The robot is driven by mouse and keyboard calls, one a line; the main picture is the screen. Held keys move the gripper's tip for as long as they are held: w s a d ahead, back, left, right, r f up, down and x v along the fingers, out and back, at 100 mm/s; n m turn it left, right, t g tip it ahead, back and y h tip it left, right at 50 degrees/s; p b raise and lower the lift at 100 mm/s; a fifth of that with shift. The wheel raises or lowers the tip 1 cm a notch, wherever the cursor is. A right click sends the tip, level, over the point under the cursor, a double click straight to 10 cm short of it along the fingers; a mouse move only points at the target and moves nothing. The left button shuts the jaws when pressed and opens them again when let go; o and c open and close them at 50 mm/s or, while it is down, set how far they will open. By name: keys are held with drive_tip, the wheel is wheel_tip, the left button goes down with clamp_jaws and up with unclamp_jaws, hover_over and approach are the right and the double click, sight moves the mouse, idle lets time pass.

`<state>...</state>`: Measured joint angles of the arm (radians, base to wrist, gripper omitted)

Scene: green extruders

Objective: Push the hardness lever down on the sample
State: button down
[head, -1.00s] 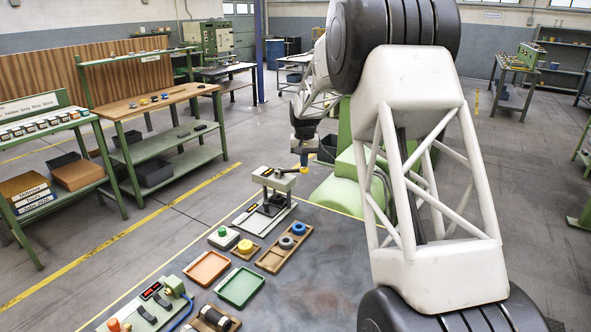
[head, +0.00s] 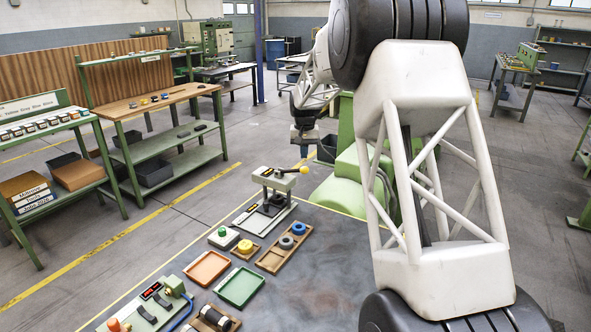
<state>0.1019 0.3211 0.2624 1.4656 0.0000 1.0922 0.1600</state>
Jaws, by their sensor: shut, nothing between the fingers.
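A dark shape under the head may be the sample, too small to tell. My gripper (head: 304,140) is small in the head view, above and behind the knob and seemingly apart from it. It is shut and empty; its fingertips are hard to make out.
On the dark table (head: 330,255) are an orange tray (head: 207,268), a green tray (head: 240,287), a wooden tray with rings (head: 284,248), a green-button box (head: 223,237) and a yellow piece (head: 245,246). A green machine (head: 340,197) stands behind the table. The table's middle is clear.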

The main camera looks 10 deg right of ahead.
drive_tip(key=shift+r, duration=0.8)
drive_tip(key=shift+s+a+r, duration=0.15)
drive_tip(key=shift+s+r, duration=0.2)
drive_tip(key=shift+s, duration=0.1)
drive_tip(key=s+a+r, duration=0.2)
drive_tip(key=s+r, duration=0.2)
drive_tip(key=s, duration=0.6)
drive_tip(key=s+a+r+n+t, duration=0.1)
drive_tip(key=s+a+r, duration=0.15)
drive_tip(key=s, duration=0.75)
drive_tip(key=s+a+r, duration=0.1)
drive_tip(key=s+r, duration=0.3)
drive_tip(key=s, duration=0.6)
drive_tip(key=s+a+f+n, duration=0.1)
drive_tip(key=s+f, duration=0.2)
drive_tip(key=s, duration=1.2)
drive_tip(key=s+a+f+t, duration=0.1)
drive_tip(key=s+a+f, duration=0.1)
drive_tip(key=s, duration=1.3)
drive_tip(key=shift+f+n+t, duration=0.3)
drive_tip(key=shift+f+n, duration=0.1)
drive_tip(key=shift+f, duration=0.5)
